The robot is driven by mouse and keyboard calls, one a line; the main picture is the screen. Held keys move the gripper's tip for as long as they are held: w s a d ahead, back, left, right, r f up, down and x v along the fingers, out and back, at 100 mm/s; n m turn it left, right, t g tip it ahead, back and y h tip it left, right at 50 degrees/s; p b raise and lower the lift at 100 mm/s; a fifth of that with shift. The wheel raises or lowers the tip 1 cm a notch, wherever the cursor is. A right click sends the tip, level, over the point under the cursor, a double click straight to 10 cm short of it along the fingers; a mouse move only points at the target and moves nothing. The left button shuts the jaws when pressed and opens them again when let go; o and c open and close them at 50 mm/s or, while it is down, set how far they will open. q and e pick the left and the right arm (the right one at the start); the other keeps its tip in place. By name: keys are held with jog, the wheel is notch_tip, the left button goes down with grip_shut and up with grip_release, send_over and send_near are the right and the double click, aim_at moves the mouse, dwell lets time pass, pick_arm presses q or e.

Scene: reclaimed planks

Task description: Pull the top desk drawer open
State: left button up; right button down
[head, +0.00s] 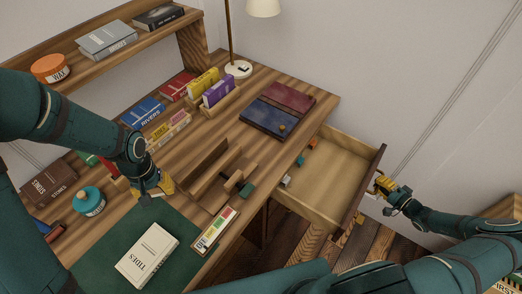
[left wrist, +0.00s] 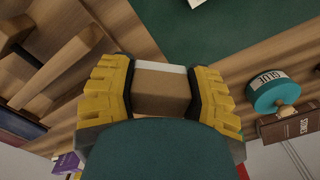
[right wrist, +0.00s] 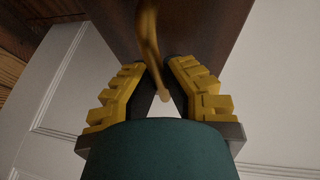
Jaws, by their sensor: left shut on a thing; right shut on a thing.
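The top desk drawer (head: 338,172) stands wide open at the right end of the desk, with several small items in it. My right gripper (head: 382,187) is at the outside of the drawer front (head: 362,190). In the right wrist view my right gripper (right wrist: 163,85) is shut on the brass-coloured drawer handle (right wrist: 150,45), below the dark front panel. My left gripper (head: 155,188) is low over the desk at the mat's back edge. In the left wrist view my left gripper (left wrist: 163,85) is shut on a brown block with a white edge (left wrist: 162,92).
The desk top (head: 222,130) carries books, a wooden organizer (head: 215,175), a glue jar (head: 89,201) and a dark green mat (head: 105,245) with a white book (head: 147,255). A lamp (head: 237,68) stands behind. A wall (head: 420,80) rises behind the drawer.

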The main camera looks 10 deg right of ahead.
pick_arm(q)
jog(key=shift+f, duration=0.15)
pick_arm(e)
jog(key=shift+s+d, duration=0.4)
jog(key=shift+d, duration=0.05)
jog(key=c, duration=1)
grip_release()
jog(key=shift+s, duration=0.1)
jog(key=v, duration=1.1)
jog(key=shift+s+d+r, duration=0.1)
jog(key=shift+s+r, duration=0.05)
jog(key=shift+s, duration=0.2)
